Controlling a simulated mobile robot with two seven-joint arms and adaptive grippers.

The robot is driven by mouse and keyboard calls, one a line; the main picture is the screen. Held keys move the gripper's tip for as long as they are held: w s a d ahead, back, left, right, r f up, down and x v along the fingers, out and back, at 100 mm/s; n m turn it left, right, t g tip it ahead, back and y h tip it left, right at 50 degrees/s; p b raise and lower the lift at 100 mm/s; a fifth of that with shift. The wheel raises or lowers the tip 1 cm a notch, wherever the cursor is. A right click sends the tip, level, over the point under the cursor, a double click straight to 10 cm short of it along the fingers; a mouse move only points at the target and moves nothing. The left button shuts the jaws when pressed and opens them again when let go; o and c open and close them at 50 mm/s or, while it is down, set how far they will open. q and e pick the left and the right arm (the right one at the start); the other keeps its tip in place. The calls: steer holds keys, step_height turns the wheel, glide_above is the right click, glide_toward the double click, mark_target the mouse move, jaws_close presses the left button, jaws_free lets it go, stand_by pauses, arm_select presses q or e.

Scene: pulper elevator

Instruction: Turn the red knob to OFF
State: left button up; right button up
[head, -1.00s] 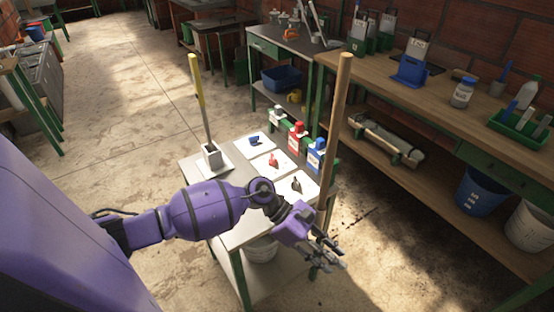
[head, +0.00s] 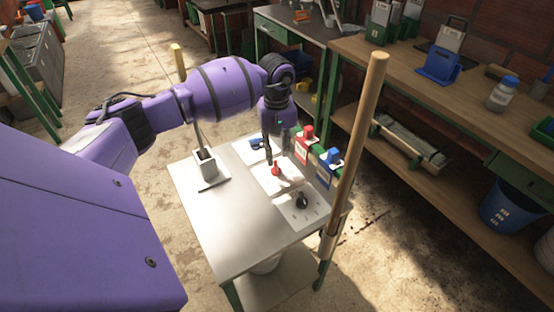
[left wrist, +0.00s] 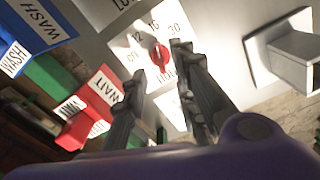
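The red knob (head: 276,170) sits on the middle white dial plate on the small metal table. In the left wrist view the red knob (left wrist: 160,58) is between my fingertips, with printed marks around it. A mark that looks like OFF is at its left, and numbers are above. My left gripper (left wrist: 160,61) is open, with one finger on each side of the knob. I cannot tell whether the fingers touch it. In the head view my left gripper (head: 271,149) points down over the knob, partly hidden by my forearm. My right gripper is not in view.
A dark knob (head: 302,201) and a blue knob (head: 257,143) flank the red one. Red (head: 302,146) and blue (head: 325,168) labelled containers stand behind. A wooden pole (head: 356,150) rises at the table's right. A grey holder (head: 205,165) stands left. The table's front is clear.

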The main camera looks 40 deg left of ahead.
mark_target(277, 166)
arm_select(q)
step_height(277, 166, down, 6)
steer(key=shift+s+f, duration=0.1)
steer(key=shift+c, duration=0.4)
jaws_close()
